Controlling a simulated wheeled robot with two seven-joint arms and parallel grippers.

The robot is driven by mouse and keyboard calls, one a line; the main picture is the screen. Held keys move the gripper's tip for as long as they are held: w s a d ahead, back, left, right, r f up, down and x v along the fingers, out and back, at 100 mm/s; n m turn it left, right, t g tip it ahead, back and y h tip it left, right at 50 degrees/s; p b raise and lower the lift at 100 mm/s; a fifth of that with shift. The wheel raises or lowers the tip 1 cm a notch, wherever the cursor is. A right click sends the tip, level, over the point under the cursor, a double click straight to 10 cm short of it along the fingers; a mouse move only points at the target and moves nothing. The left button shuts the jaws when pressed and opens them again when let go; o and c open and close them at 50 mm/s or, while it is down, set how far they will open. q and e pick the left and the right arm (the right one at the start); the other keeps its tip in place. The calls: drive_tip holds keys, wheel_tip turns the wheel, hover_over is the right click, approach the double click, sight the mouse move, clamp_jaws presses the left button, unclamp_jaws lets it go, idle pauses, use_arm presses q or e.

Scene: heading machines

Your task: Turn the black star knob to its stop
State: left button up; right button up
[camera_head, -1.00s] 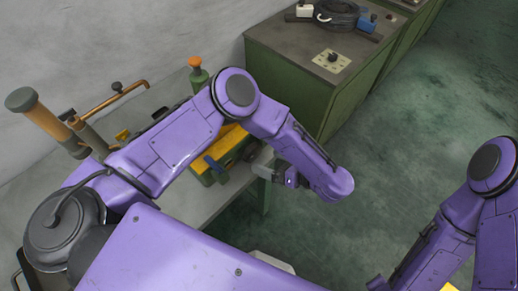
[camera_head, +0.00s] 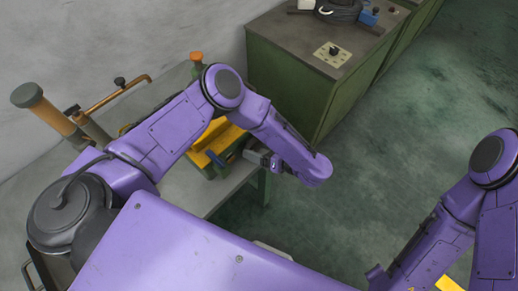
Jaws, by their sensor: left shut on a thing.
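My left gripper (camera_head: 255,158) is at the right end of a yellow and green machine (camera_head: 222,136) on the bench. It points left toward the machine, and its jaws are closed on a small part there. That part sits where the star knob would be, but the fingers and the small scale hide its shape. A dark blue handle (camera_head: 214,159) on the machine's front is just left of the gripper. My right arm comes in at the lower right; its gripper is out of view.
The grey bench (camera_head: 205,199) also carries a tan-handled lever (camera_head: 45,108) and a copper-coloured bent bar (camera_head: 115,92). A green cabinet (camera_head: 292,88) stands behind, with a black switch on a pale plate (camera_head: 333,51). Open green floor (camera_head: 400,130) lies to the right.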

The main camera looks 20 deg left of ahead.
use_arm(q)
drive_tip(key=shift+w+f+m+g+y+b, duration=0.1)
drive_tip(key=shift+f+m+g+y+b, duration=0.15)
drive_tip(key=shift+m+b, duration=0.3)
drive_tip(key=shift+f+m+g+y+b, duration=0.1)
drive_tip(key=shift+m+g+y+b, duration=0.05)
drive_tip(key=shift+m+g+b, duration=0.3)
drive_tip(key=shift+m+b, duration=0.35)
drive_tip(key=shift+m, duration=0.15)
drive_tip(key=shift+r+m+g+y, duration=0.25)
drive_tip(key=shift+m+g+y, duration=0.05)
drive_tip(key=shift+m+y, duration=0.1)
drive_tip(key=o, duration=1)
drive_tip(key=shift+o, duration=0.2)
